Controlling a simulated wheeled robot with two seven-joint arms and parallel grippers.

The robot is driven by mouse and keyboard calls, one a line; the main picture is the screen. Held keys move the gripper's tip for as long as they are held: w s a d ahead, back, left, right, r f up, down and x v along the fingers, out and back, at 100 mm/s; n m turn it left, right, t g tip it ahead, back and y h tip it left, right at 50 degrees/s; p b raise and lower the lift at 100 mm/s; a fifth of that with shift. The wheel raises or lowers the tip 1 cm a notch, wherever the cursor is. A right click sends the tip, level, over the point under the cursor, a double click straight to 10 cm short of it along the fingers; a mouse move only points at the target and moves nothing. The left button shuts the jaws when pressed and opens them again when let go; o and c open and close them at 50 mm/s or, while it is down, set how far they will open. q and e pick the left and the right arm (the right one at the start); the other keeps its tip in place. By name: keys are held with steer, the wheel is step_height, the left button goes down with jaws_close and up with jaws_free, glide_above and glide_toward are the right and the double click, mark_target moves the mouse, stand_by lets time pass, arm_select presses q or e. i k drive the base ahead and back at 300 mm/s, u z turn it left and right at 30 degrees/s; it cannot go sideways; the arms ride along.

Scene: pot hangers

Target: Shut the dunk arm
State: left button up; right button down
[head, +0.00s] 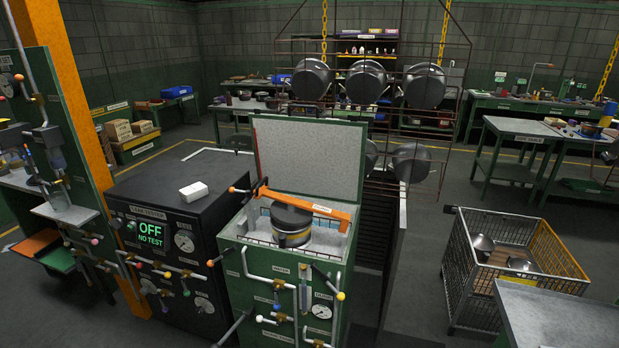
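The orange dunk arm (318,206) lies across the top of the open green dunk tank (258,255). It slopes slightly down to the right and passes over a dark pot (291,237) with a yellowish band. The pot sits in the tank opening beneath the arm. A dark bracket (262,187) and an orange-tipped lever (236,190) are at the arm's left end. Whether the arm is latched cannot be told. A grey panel (308,158) stands upright behind the tank. Neither of my grippers is in view.
The black leak tester (172,238) left of the tank shows "OFF NO TEST", with a white box (194,191) on top. Hanging pots (366,82) are behind. A wire cart (512,262) and grey table (560,318) stand right; floor between is clear.

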mark_target(288, 210)
steer(key=z, duration=0.25)
steer(key=i, duration=1.35)
steer(key=u, duration=0.4)
